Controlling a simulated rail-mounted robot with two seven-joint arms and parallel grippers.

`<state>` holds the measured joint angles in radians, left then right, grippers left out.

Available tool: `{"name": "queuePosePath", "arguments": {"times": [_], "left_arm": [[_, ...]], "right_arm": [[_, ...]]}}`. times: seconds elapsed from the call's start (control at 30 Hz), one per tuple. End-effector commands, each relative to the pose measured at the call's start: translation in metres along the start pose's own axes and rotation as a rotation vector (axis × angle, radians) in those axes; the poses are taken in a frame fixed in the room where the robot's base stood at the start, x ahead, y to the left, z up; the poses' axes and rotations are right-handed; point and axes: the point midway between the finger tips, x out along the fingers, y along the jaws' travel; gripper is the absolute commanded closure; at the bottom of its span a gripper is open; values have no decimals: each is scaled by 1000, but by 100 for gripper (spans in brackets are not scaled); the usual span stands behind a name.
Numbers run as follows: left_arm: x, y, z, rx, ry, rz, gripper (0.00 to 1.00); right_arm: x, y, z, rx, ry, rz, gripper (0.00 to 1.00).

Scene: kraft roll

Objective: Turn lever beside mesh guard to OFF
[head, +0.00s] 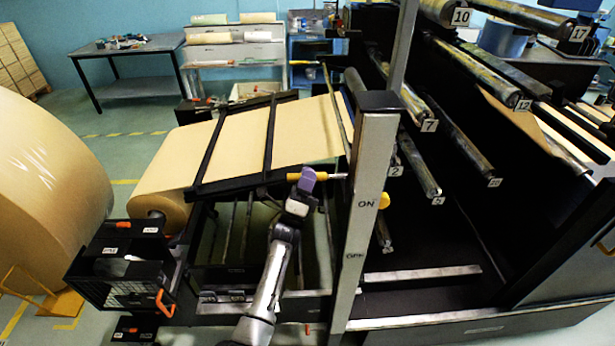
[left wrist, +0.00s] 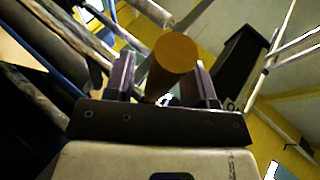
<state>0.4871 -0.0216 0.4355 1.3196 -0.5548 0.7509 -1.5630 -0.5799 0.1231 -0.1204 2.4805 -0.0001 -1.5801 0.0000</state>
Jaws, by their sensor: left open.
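A lever with a yellow handle (head: 322,177) sticks out to the left from a grey post (head: 370,160), roughly level. The post reads "ON" (head: 365,204), with a second, hard-to-read label below it. My left gripper (head: 306,180), with purple fingers, is at the handle's outer end. In the left wrist view, the handle's round end (left wrist: 175,53) stands between the two open fingers (left wrist: 163,85). I cannot tell whether either finger touches it. A black box with a mesh front (head: 128,290) stands at the lower left. My right gripper is not in view.
A wide kraft web (head: 240,140) runs behind the lever under black bars. A large kraft roll (head: 45,180) stands at the left. An orange handle (head: 165,303) sits beside the mesh box. Numbered rollers (head: 415,105) fill the right side beyond the post.

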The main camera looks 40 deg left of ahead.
Motion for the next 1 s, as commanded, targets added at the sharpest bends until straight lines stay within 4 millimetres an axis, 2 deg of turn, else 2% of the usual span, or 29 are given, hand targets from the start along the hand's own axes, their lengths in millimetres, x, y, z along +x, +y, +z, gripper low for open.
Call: {"name": "queuePosePath", "arguments": {"times": [0.1, 0.6, 0.87, 1.0], "left_arm": [[0, 0, 0, 0, 0, 0, 51], [0, 0, 0, 0, 0, -1, 99], [-1, 0, 0, -1, -1, -1, 100], [-5, 3, -2, -10, -16, -5, 100]], "right_arm": [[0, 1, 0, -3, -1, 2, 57], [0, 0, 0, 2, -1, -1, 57], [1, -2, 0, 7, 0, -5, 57], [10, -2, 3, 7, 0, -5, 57]]}}
